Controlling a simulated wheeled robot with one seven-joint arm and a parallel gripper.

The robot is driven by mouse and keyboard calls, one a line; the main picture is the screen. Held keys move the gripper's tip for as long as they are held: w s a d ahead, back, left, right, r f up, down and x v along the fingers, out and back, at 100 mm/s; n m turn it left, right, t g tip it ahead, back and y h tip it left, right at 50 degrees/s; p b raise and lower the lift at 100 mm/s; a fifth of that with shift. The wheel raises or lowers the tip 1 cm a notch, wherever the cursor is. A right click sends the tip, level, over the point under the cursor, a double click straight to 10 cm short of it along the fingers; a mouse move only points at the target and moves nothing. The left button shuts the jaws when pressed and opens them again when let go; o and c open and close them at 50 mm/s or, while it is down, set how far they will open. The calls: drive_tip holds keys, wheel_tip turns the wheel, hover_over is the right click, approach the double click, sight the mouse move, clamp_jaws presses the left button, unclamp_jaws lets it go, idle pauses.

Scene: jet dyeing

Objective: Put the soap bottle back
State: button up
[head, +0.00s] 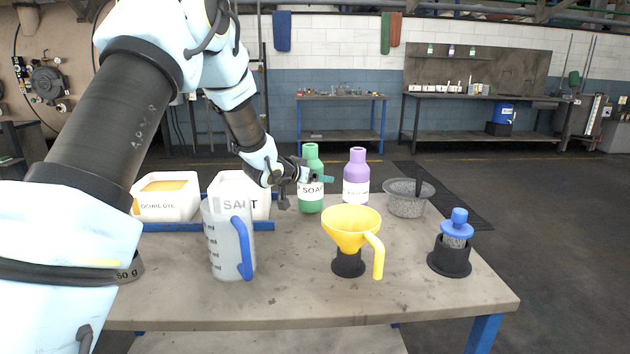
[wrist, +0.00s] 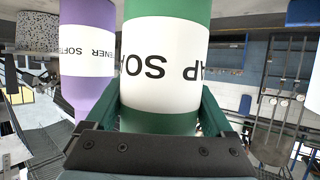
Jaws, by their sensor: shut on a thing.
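The green soap bottle (head: 311,196) with a white "SOAP" label stands upright at the back of the table in the head view. My gripper (head: 316,179) is shut on its body from the left, at label height. In the wrist view the soap bottle (wrist: 165,65) fills the middle, upside down in the picture, between the two green fingers of my gripper (wrist: 160,110). Its base looks to be at table level, but I cannot tell whether it touches the table. The purple softener bottle (head: 356,178) stands close to its right and also shows in the wrist view (wrist: 88,60).
The front strip is clear.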

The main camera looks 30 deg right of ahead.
drive_tip(key=shift+f, duration=0.5)
drive_tip(key=shift+f, duration=0.2)
drive_tip(key=o, duration=1.6)
drive_tip(key=shift+c, duration=0.2)
drive_tip(key=shift+r, duration=0.25)
drive_tip(key=b+v, duration=0.1)
drive_tip(key=v, duration=0.6)
drive_tip(key=shift+s+a+b, duration=0.15)
drive_tip(key=shift+a+b, duration=0.05)
drive_tip(key=shift+b, duration=0.15)
